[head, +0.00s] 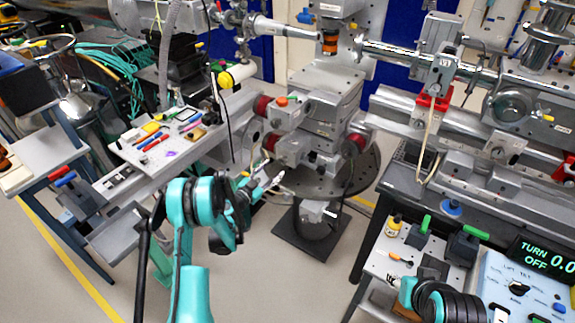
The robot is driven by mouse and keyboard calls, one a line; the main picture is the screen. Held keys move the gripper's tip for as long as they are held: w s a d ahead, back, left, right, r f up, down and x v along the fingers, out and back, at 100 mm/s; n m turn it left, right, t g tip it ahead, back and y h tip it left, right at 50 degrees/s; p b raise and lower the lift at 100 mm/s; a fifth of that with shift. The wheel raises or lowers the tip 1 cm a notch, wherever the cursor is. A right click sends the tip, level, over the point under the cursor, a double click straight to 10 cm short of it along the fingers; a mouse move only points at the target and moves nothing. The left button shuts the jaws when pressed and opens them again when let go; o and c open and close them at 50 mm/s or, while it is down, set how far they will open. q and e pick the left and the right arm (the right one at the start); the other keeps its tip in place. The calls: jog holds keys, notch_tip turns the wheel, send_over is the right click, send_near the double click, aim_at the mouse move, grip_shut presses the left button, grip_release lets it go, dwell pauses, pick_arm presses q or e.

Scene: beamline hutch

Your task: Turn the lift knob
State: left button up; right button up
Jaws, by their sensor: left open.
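A pale blue control box (493,272) stands at the bottom right, on a bench. My left gripper (272,175) is open and empty in the middle of the view, over the floor and far left of the box. My right arm shows at the bottom right, close to the box's left side; its gripper cannot be made out.
A blue button (559,308) is on the box. Green-handled black blocks (465,245) and a yellow-topped bottle (394,226) stand left of it. A metal beamline stage (320,120) stands at centre. A bench with tools (150,160) is at left. Floor between benches is open.

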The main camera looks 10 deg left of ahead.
aim_at(281, 162)
pick_arm(q)
jog(key=b+x, duration=0.1)
jog(key=x, duration=0.2)
jog(key=f+b+x, duration=0.1)
jog(key=x, duration=0.2)
jog(key=shift+w+a+f, duration=0.1)
jog(key=shift+w+a, duration=0.05)
jog(key=shift+w, duration=0.1)
jog(key=shift+w+d, duration=0.2)
jog(key=shift+w, duration=0.3)
jog(key=shift+c, duration=0.3)
jog(key=c, duration=1.1)
